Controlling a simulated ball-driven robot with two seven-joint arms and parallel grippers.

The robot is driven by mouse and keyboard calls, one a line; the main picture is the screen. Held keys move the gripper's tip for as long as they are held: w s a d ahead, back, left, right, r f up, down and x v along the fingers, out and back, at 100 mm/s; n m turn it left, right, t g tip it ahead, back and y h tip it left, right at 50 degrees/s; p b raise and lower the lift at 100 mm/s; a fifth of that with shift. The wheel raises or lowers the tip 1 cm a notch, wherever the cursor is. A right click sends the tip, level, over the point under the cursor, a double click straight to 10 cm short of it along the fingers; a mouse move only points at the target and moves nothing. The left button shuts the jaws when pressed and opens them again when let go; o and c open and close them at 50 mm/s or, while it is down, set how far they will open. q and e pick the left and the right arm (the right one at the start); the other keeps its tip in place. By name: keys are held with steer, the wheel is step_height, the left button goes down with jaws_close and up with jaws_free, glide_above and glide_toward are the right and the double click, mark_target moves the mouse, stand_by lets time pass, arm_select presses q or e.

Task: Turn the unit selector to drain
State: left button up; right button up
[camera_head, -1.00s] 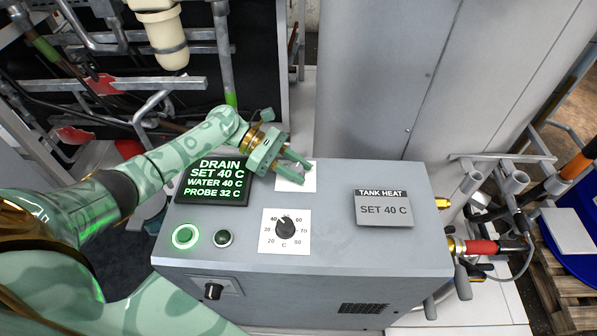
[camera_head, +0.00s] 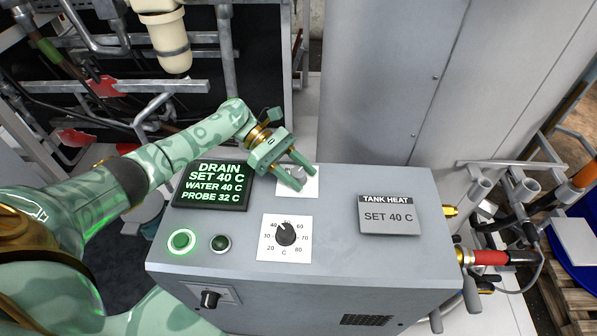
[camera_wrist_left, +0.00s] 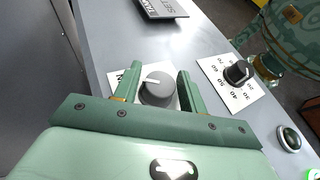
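The unit selector is a grey round knob (camera_head: 297,174) with a white pointer line, on a white plate at the back of the grey control box. It also shows in the left wrist view (camera_wrist_left: 157,89). My left gripper (camera_head: 298,174) is open, with one finger on each side of the knob. In the left wrist view the fingers (camera_wrist_left: 157,85) show narrow gaps to the knob. The plate's lettering is mostly hidden. The dark display (camera_head: 212,185) reads DRAIN, SET 40 C, WATER 40 C, PROBE 32 C. My right gripper is in neither view.
The black temperature dial (camera_head: 286,233) sits in front of the selector. A lit green button (camera_head: 181,241) and a dark green one (camera_head: 221,243) are to its left. A raised TANK HEAT plate (camera_head: 389,214) stands on the right. A tall grey cabinet (camera_head: 385,80) rises behind.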

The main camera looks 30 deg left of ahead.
arm_select(q)
steer(key=shift+o, duration=0.5)
steer(key=v, duration=1.6)
steer(key=shift+a, duration=0.15)
steer(key=shift+r, duration=0.1)
